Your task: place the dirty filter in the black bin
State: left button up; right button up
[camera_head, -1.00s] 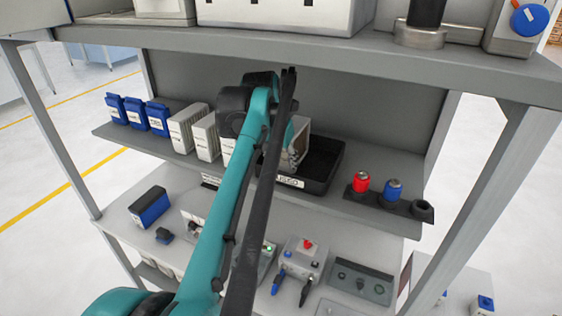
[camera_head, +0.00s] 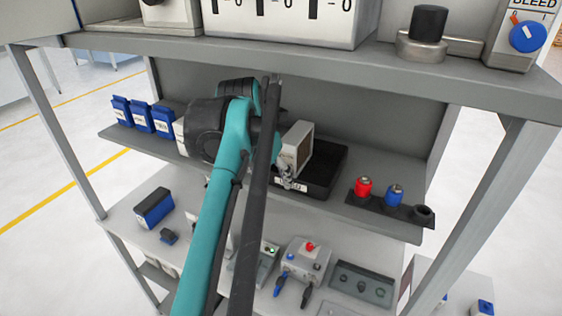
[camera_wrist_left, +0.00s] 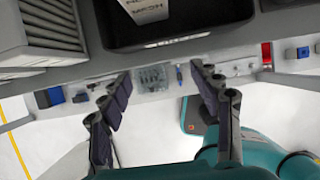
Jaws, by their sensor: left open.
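The dirty filter (camera_head: 299,147), a pale box with a brownish face, stands in the left part of the black bin (camera_head: 335,177) on the middle shelf. In the left wrist view a white, lettered end of the filter (camera_wrist_left: 146,10) shows inside the black bin (camera_wrist_left: 225,14). My left gripper (camera_head: 287,178) is at the bin's front left, mostly hidden by its arm in the head view. In the left wrist view my left gripper (camera_wrist_left: 160,78) is open, with nothing between its fingers, apart from the filter. My right gripper is not in view.
Blue containers (camera_head: 141,117) and a pale filter stand on the shelf left of the bin. A red can (camera_head: 364,187) and a blue can (camera_head: 394,194) sit in a holder to the right. The upper shelf edge (camera_head: 350,72) overhangs; devices fill the lower shelf.

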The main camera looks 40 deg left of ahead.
pick_arm(q)
jog(key=s+d, duration=0.1)
jog(key=s, duration=0.4)
jog(key=w+d+f+n+t, duration=0.1)
jog(key=d+f+n, duration=0.9)
jog(key=n, duration=0.6)
jog(key=w+d+f+n+t+h, duration=0.1)
jog(key=w+d+f+n, duration=0.1)
jog(key=d+f+n, duration=0.7)
jog(key=d+n, duration=0.3)
jog(key=n, duration=0.4)
jog(key=shift+f+t, duration=0.35)
jog(key=shift+t, duration=0.05)
jog(key=shift+w+d, duration=0.1)
